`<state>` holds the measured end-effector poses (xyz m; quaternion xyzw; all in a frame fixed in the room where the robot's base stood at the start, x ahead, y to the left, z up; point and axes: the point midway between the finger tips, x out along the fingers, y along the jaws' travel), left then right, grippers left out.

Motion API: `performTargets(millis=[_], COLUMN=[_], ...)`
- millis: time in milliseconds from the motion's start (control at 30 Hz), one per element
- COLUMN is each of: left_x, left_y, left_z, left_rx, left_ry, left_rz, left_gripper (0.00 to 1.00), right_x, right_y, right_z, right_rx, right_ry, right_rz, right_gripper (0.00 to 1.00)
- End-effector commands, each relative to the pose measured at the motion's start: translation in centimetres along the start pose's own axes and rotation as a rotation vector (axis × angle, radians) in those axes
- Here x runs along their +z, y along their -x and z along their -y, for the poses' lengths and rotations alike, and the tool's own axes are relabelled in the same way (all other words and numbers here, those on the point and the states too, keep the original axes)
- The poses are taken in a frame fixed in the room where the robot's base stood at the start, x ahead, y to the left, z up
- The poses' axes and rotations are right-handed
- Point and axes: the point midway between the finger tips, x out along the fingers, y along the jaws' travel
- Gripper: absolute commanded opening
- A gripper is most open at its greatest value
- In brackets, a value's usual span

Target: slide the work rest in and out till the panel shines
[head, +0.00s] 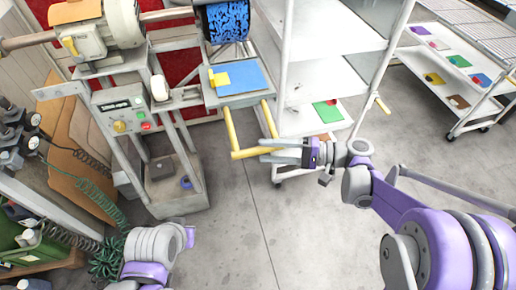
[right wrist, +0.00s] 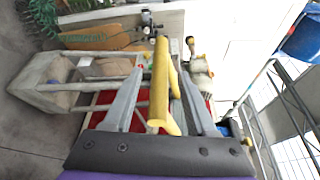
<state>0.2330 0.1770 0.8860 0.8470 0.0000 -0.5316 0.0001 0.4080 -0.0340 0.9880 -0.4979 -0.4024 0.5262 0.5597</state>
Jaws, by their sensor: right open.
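The work rest (head: 240,99) is a grey plate below the blue buffing brush (head: 227,22). On it lies a blue panel (head: 243,76) with a yellow piece (head: 219,78) at its left edge. A yellow U-shaped handle (head: 232,132) reaches from the rest toward me. My right gripper (head: 263,150) is open at the handle's near crossbar. In the right wrist view the yellow handle (right wrist: 159,85) runs between the two spread fingers (right wrist: 158,100), with gaps beside it. My left arm shows at the bottom left; its fingers are not visible.
A white shelf cart (head: 335,125) with coloured panels stands just right of the handle. Another cart (head: 450,85) is farther right. The machine's control box (head: 125,115) is at the left, above a grey bin (head: 175,190). The floor in front is clear.

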Motion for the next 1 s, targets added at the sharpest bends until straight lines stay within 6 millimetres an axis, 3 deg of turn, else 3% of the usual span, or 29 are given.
performTargets(millis=[200, 567, 900, 1000], left_x=[-0.2, -0.2, -0.2, -0.2], left_y=[0.2, 0.2, 0.2, 0.2], left_z=[0.0, 0.0, 0.0, 0.0], left_rx=[0.0, 0.0, 0.0, 0.0], left_ry=[0.0, 0.0, 0.0, 0.0], left_rz=[-0.001, -0.001, -0.001, -0.001], left_gripper=[0.0, 0.0, 0.0, 0.0], right_x=[0.0, 0.0, 0.0, 0.0], right_y=[-2.8, -3.3, -3.3, -3.3], right_z=[0.0, 0.0, 0.0, 0.0], right_rx=[0.001, 0.001, 0.001, 0.001], right_ry=[0.0, 0.0, 0.0, 0.0], right_rz=[0.002, -0.002, -0.001, -0.001], right_gripper=[0.57, 0.57, 0.0, 0.0])
